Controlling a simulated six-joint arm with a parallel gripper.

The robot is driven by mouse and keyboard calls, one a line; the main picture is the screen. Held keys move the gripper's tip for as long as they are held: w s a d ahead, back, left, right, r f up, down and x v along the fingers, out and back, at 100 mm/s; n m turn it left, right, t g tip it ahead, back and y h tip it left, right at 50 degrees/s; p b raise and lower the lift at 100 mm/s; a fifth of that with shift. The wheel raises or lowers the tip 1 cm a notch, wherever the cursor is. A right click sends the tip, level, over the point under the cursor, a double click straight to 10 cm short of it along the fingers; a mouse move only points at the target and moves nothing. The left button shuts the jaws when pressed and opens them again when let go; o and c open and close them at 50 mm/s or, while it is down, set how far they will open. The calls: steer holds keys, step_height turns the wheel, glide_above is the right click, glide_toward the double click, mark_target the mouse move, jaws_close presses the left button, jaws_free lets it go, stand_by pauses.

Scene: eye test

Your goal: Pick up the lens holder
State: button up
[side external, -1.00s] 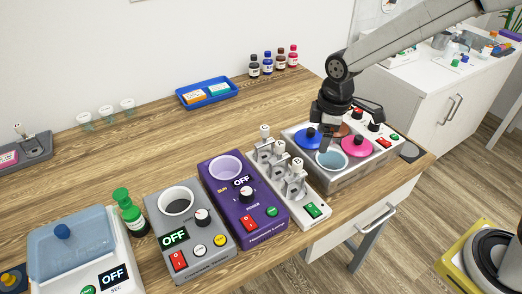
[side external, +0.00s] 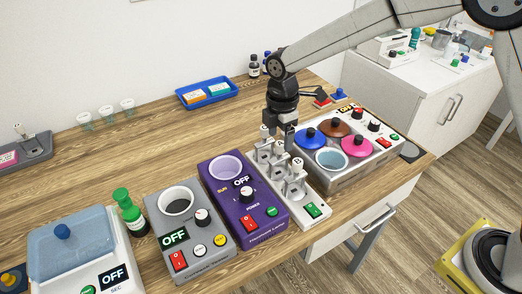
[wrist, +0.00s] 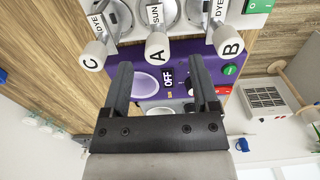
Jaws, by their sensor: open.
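A white and grey rack (side external: 313,211) holds three lens holders with white knobs in a row. In the wrist view the knobs read C (wrist: 92,55), A (wrist: 157,47) and B (wrist: 230,42), and the plates below read DYE, SUN and DYE. The nearest holder's knob (side external: 298,164) shows clearly in the side view. My gripper (side external: 282,136) is above the rear part of the rack, pointing down. In the wrist view its two fingers (wrist: 161,75) are apart with nothing between them, and knob A lies just beyond them, roughly centred. I cannot tell whether any finger touches a knob.
A purple box (side external: 232,205) reading OFF stands left of the rack, with a grey box (side external: 190,238) beyond it. A box with blue, brown and pink lids (side external: 358,146) stands close to the right. A blue tray (side external: 207,100) lies behind. The table behind the purple box is clear.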

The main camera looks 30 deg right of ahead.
mark_target(280, 152)
steer(key=shift+f, duration=0.45)
steer(key=shift+w+d+f, duration=0.1)
steer(key=shift+d+f, duration=0.05)
steer(key=shift+f, duration=2.45)
jaws_close()
